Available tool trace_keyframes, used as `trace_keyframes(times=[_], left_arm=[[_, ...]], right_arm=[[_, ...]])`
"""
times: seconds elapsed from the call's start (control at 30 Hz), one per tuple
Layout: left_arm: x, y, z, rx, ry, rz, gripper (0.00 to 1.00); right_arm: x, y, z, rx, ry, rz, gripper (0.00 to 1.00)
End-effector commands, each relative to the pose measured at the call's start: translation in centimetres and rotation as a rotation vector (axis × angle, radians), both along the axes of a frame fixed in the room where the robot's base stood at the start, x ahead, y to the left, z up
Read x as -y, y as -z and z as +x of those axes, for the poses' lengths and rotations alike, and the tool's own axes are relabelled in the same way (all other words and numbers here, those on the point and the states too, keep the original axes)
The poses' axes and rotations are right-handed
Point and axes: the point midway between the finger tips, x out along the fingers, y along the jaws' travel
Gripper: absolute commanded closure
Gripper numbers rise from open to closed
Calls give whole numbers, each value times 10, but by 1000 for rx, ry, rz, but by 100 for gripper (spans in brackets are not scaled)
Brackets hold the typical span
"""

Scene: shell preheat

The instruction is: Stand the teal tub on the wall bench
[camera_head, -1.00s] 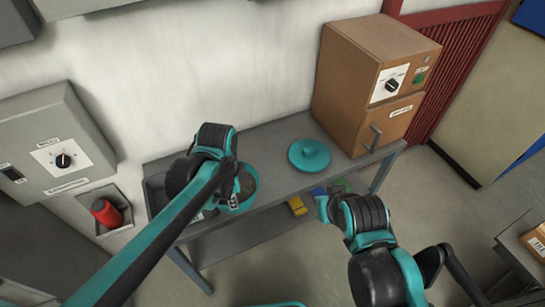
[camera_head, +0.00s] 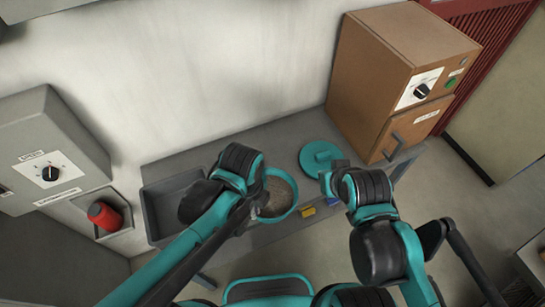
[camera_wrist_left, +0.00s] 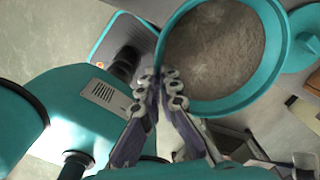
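The teal tub (camera_head: 294,206) is round, open-topped and filled with grey-brown grainy stuff. It shows over the front edge of the grey wall bench (camera_head: 280,140); a gap beneath it cannot be judged. My left gripper (camera_head: 254,196) is at the tub's left rim. In the left wrist view my left gripper (camera_wrist_left: 163,85) has its fingertips together on the near-left rim of the tub (camera_wrist_left: 272,75). My right gripper (camera_head: 327,180) is right of the tub, near the bench's front; its fingers are too unclear to read.
A teal round lid (camera_head: 318,156) lies on the bench. A brown oven-like cabinet (camera_head: 375,85) stands at the bench's right end, a grey tray (camera_head: 160,215) at its left. Yellow (camera_head: 307,211) and blue (camera_head: 333,202) pieces show by the front edge. A red canister (camera_head: 104,215) sits in a wall holder.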

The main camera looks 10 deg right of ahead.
Motion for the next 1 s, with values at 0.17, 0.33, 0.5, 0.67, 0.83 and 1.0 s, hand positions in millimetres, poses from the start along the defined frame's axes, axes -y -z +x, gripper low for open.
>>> trace_keyframes(times=[0.17,0.33,0.5,0.67,0.83,1.0], left_arm=[[-7,22,31,0,-7,0,100],[-17,47,71,0,-7,0,100],[-24,64,101,0,-5,0,100],[-26,70,111,0,-3,0,100],[-26,88,111,0,-2,0,100],[-26,110,111,0,-2,0,100]], right_arm=[[0,14,0,0,0,0,100],[0,28,0,0,0,0,100],[0,36,0,0,0,0,100],[0,38,0,0,0,0,100],[0,46,0,0,0,0,100],[0,54,0,0,0,0,100]])
